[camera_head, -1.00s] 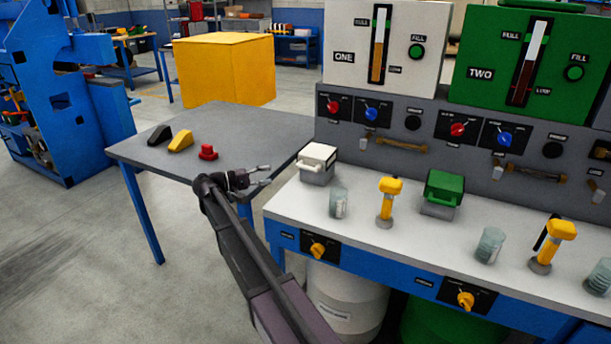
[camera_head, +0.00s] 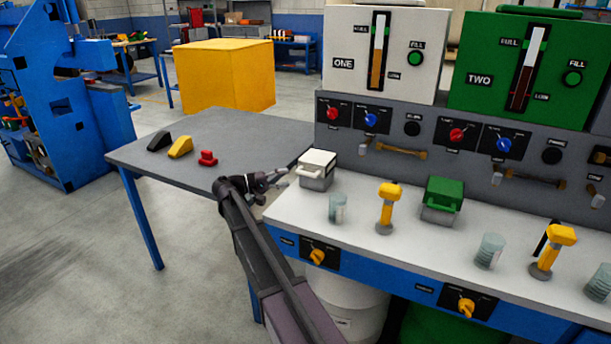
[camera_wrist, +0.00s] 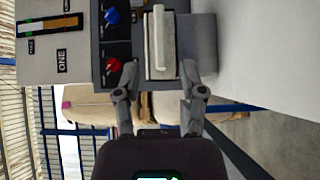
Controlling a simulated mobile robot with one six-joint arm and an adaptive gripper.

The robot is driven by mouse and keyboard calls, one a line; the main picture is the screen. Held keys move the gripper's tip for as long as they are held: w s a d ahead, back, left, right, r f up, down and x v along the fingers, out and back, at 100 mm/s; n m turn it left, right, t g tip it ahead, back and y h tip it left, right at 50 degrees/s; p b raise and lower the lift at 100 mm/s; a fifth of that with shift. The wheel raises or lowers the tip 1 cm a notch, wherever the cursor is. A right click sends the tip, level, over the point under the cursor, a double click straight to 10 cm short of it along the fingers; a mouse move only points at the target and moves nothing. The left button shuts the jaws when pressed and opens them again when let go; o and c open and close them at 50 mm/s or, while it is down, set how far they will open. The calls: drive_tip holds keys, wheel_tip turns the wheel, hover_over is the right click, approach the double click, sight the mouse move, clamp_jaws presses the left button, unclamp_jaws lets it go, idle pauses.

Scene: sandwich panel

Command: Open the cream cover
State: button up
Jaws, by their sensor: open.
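The cream cover (camera_head: 318,157) is the lid of a small grey box (camera_head: 315,180) at the left end of the white bench top. It is shut, with a bar handle on its front side. My gripper (camera_head: 282,177) is just left of the box, pointing at it, with a gap between. In the wrist view, the cream cover (camera_wrist: 161,46) with its pale handle lies ahead, beyond and between the fingertips. My gripper (camera_wrist: 158,76) is open there, with nothing between its fingers.
A clear jar (camera_head: 337,208) and a yellow-topped lever (camera_head: 388,206) stand right of the box. A green cover (camera_head: 444,190) is farther right. The control panel (camera_head: 400,138) rises behind. A grey table (camera_head: 225,130) with small coloured parts stands at the left.

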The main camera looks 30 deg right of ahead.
sight(304, 174)
drive_tip(key=shift+s+d, duration=0.25)
drive_tip(key=shift+d, duration=1.7)
drive_tip(key=shift+s+d, duration=0.2)
drive_tip(key=shift+d, duration=1.75)
clamp_jaws()
